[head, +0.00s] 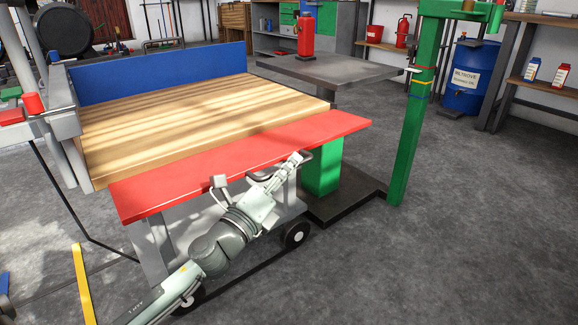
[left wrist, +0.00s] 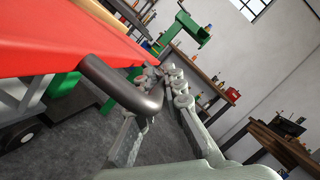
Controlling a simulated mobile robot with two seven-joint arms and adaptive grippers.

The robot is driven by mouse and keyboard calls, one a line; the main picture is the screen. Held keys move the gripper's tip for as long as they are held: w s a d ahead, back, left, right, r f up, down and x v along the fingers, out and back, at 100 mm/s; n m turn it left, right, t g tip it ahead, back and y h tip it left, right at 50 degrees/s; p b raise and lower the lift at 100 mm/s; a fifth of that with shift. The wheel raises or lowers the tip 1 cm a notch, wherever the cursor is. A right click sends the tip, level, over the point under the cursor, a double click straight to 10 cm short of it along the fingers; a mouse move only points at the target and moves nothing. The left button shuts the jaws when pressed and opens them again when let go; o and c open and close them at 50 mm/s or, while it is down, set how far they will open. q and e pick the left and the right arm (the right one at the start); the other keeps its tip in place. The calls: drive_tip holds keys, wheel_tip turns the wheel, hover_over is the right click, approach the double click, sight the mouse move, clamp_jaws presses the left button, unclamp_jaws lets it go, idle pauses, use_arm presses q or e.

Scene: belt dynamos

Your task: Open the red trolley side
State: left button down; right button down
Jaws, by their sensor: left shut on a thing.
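The red trolley side (head: 240,160) is a long flat panel along the near edge of the trolley's wooden deck (head: 200,105). It leans outward from the deck with its broad face up; its exact angle is hard to tell. In the left wrist view the red side (left wrist: 70,40) fills the upper left. A dark rounded handle (left wrist: 120,90) sits at its edge and runs between my fingers. My left gripper (head: 295,163) is at the panel's near edge, right of its middle, shut on the handle; its fingers also show in the left wrist view (left wrist: 163,88). My right gripper is out of view.
The trolley's blue side (head: 160,75) stands upright at the back. A green post (head: 408,130) and a grey table (head: 340,72) with a red object (head: 306,35) stand close to the right. Open floor lies at the front right. A blue barrel (head: 468,80) stands farther back.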

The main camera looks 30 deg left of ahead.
use_arm(q)
drive_tip(key=c, duration=1.6)
unclamp_jaws()
drive_tip(key=shift+r, duration=0.1)
drive_tip(key=shift+s, duration=0.15)
drive_tip(key=v, duration=1.1)
drive_tip(key=shift+s, duration=0.4)
